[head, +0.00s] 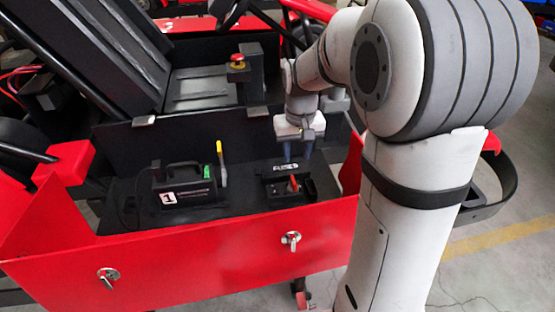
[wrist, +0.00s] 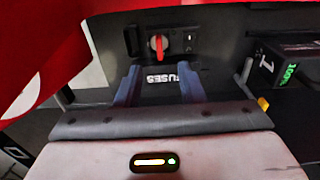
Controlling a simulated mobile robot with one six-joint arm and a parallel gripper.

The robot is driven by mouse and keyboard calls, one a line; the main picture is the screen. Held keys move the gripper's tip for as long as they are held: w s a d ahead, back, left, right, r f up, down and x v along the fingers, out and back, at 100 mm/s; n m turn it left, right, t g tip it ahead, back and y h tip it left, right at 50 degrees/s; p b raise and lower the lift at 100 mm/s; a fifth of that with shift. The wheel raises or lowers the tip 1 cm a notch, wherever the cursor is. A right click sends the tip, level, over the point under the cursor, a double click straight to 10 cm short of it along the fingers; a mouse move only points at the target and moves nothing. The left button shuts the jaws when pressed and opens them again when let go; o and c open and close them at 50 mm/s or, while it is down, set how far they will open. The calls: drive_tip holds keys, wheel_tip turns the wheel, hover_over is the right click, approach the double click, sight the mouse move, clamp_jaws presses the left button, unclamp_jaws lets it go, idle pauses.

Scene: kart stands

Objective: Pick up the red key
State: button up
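The red key (head: 293,184) sits upright in a black fuse box (head: 273,193) on the kart's black tray. In the wrist view the red key (wrist: 158,43) stands on a round grey switch, just beyond my fingertips. My gripper (head: 297,155) hangs above the back of the fuse box, pointing down. In the wrist view my gripper's (wrist: 158,69) two blue fingers are spread apart, with the white FUSES label (wrist: 166,79) visible between them. Nothing is held, and the key is not between the fingers.
A black box marked 1 (head: 185,185), with a handle, stands left of the fuse box. A yellow-tipped lever (head: 221,165) stands between them. A red panel (head: 200,245) edges the tray in front. The red emergency button (head: 237,61) is further back.

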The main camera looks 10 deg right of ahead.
hover_over(293, 179)
drive_tip(key=shift+g, duration=0.3)
wheel_tip(293, 179, down, 4)
drive_tip(key=shift+a+f+b, duration=0.1)
drive_tip(key=shift+f+b, duration=0.1)
drive_tip(key=shift+b, duration=0.1)
wheel_tip(293, 179, down, 7)
drive_tip(key=shift+s+f+p, duration=0.1)
drive_tip(key=shift+f+p, duration=0.1)
drive_tip(key=shift+p, duration=0.45)
drive_tip(key=shift+c, duration=0.4)
clamp_jaws()
